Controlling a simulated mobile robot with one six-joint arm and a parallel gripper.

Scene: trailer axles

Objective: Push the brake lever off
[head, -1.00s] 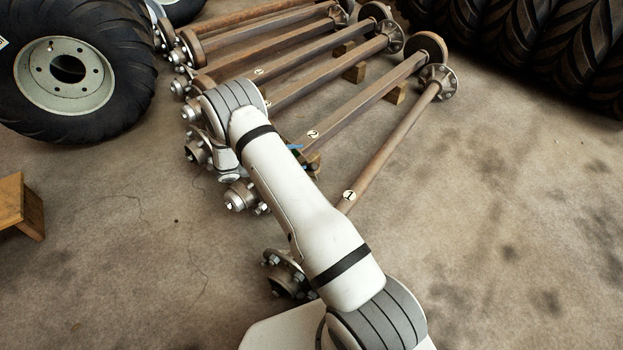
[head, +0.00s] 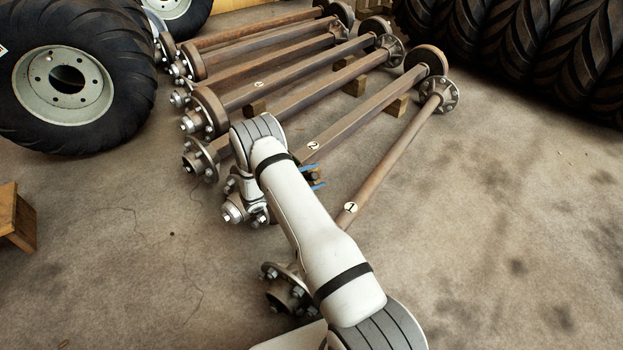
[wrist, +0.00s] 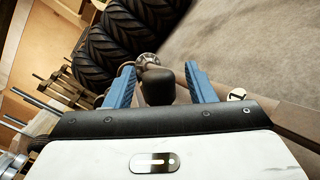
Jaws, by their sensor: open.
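My gripper (head: 315,178) shows in the head view as blue fingers beyond my white arm, between axle 2 (head: 345,123) and axle 1 (head: 393,157). In the wrist view the two blue fingers of my gripper (wrist: 159,82) are spread wide apart. A dark, rounded end (wrist: 158,88) stands between them, with a gap on each side. It looks like the knob of the brake lever, but I cannot be sure. The rest of the lever is hidden in both views. Axle 1's number label (wrist: 237,94) lies right of the fingers.
Several brown axles lie side by side on wooden blocks (head: 396,105). A large wheel (head: 110,100) stands at left, with a wooden piece (head: 20,218) below it. Stacked tyres (head: 540,50) stand at back right. The floor (head: 500,230) at right is clear.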

